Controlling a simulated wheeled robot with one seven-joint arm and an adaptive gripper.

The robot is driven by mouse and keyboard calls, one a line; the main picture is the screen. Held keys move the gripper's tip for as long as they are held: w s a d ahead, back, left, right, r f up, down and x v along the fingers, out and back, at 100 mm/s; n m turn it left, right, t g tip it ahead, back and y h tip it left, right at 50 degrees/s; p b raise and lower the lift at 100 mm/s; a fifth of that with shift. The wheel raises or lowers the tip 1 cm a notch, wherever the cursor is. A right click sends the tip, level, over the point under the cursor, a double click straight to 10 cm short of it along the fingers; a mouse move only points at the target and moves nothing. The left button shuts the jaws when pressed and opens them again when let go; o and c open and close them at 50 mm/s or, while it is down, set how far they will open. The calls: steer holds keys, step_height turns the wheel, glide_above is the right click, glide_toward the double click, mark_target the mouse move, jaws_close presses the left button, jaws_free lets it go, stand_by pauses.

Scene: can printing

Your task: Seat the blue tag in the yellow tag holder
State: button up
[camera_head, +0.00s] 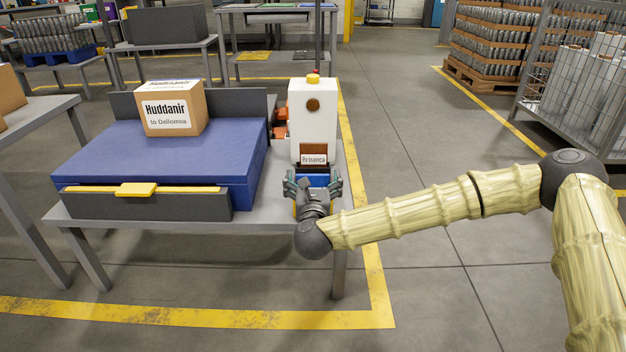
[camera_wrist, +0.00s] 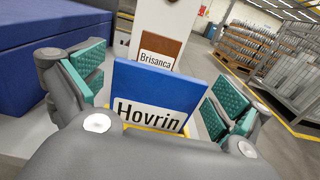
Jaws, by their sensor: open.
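The blue tag (camera_wrist: 160,88) stands upright in the wrist view, with a white label reading "Hovrin". In the head view it is a small blue patch (camera_head: 318,181) in front of the white machine. A yellow edge, the tag holder (camera_wrist: 155,129), shows along the tag's lower edge; its rest is hidden behind my wrist, so how deep the tag sits cannot be told. My gripper (camera_head: 313,187) is open. Its teal-padded fingers stand either side of the tag, with visible gaps in the wrist view (camera_wrist: 157,84).
The white machine (camera_head: 312,110) with a brown "Brisanca" plate (camera_head: 313,154) stands just behind the tag. A blue case (camera_head: 165,155) bearing a cardboard box (camera_head: 172,110) fills the table's left. The table (camera_head: 250,222) ends close to my gripper.

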steer(key=s, duration=1.2)
stand_by(0.4)
steer(key=s+a+f+n+g+y+p, duration=0.1)
steer(key=s+a+f+n+g+y, duration=0.1)
steer(key=s+f+n, duration=0.3)
steer(key=s+a+f+n+g+y+p, duration=0.1)
steer(key=s+a+f+n+g+y, duration=0.15)
steer(key=f+n, duration=0.35)
steer(key=s+d+f+n+g+p, duration=0.25)
steer(key=s+f+n+g, duration=0.25)
steer(key=s+f+n, duration=0.8)
steer(key=s+d+f+n+g+h+p, duration=0.1)
steer(key=s+d+f+n+g+h, duration=0.1)
steer(key=s+d+f+n+g, duration=0.45)
steer(key=s+d+f+n+g+h+p, duration=0.1)
steer(key=s+d+f+n+p, duration=0.2)
steer(key=s+d, duration=0.75)
steer(key=s+d+n+g+h, duration=0.1)
steer(key=s+d+n+h, duration=0.1)
steer(key=d, duration=0.6)
step_height(320, 180, up, 38)
steer(key=p, duration=3.7)
steer(key=shift+a, duration=0.15)
